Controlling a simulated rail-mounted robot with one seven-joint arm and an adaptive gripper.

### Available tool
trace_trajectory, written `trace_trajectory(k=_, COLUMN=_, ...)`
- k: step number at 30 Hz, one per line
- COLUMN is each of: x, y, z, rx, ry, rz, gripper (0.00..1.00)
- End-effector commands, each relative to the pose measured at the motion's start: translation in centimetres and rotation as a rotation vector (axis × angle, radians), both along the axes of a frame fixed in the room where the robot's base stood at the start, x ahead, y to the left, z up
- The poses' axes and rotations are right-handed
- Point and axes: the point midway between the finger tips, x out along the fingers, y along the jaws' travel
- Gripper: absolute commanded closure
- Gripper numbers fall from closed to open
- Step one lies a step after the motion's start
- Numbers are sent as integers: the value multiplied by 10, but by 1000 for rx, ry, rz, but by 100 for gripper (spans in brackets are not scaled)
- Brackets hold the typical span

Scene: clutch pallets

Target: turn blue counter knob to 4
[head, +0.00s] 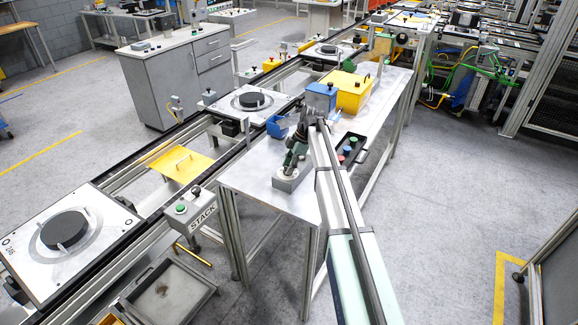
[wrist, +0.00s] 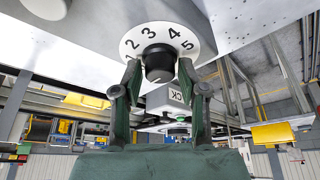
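In the wrist view a black round knob (wrist: 158,63) sits on a white dial (wrist: 199,43) printed with black numbers, 1 to 5 readable. The knob's pointer mark cannot be made out. My gripper (wrist: 159,68) has one finger on each side of the knob. The fingertips are beside it, with narrow gaps seeming to show, so it looks open around the knob. In the head view my gripper (head: 296,158) points down over a small grey box (head: 288,182) on the near end of the metal table. A blue box (head: 321,97) stands farther back on that table.
A conveyor with pallets (head: 252,101) runs along the left. A STACK button box (head: 190,212) stands beside it.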

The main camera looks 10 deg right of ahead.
Motion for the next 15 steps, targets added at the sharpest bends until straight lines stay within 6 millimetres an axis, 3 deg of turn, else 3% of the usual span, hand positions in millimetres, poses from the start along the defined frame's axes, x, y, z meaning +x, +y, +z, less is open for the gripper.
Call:
trace_trajectory(k=1, x=0, y=0, z=0, rx=0, ry=0, rz=0, gripper=86)
trace_trajectory(k=2, x=0, y=0, z=0, rx=0, ry=0, rz=0, gripper=97)
trace_trajectory(k=3, x=0, y=0, z=0, rx=0, ry=0, rz=0, gripper=100)
trace_trajectory(k=15, x=-1, y=0, z=-2, rx=0, ry=0, rz=-42, gripper=100)
